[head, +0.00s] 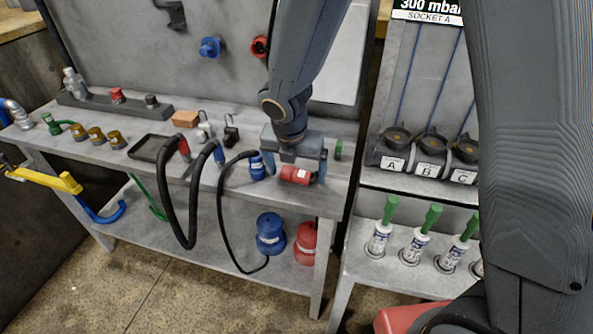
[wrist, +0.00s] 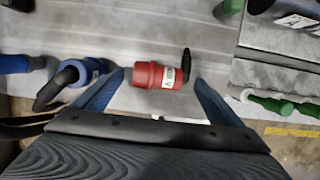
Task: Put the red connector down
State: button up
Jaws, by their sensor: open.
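The red connector (head: 297,175) lies on its side on the grey bench top near the front right edge. In the wrist view the red connector (wrist: 158,75) shows a white label and a black end piece to its right. My gripper (head: 297,170) is over it with its two blue fingers spread. In the wrist view my gripper (wrist: 160,88) has one finger to the left and one to the right of the connector, with gaps visible. Whether the connector rests fully on the bench is hard to tell.
A blue connector (head: 256,167) with a black cable lies just left of my gripper; it also shows in the wrist view (wrist: 84,72). A green cylinder (head: 338,149) stands to the right. A black tray (head: 149,149) and hanging hoses are farther left. Blue (head: 270,234) and red (head: 305,243) containers stand below.

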jog(key=v, duration=1.2)
jog(key=s+d+f+m, duration=0.2)
jog(key=d+m, duration=0.3)
jog(key=m, duration=0.5)
jog(key=s+d+f+m+g, duration=0.1)
jog(key=s+d+m, duration=0.4)
jog(key=m, duration=0.6)
jog(key=s+d+f+m+g+y, duration=0.1)
jog(key=s+d+f+m, duration=0.2)
jog(key=d+m, duration=0.3)
jog(key=m, duration=0.5)
jog(key=shift+s, duration=0.3)
jog(key=shift+d, duration=0.1)
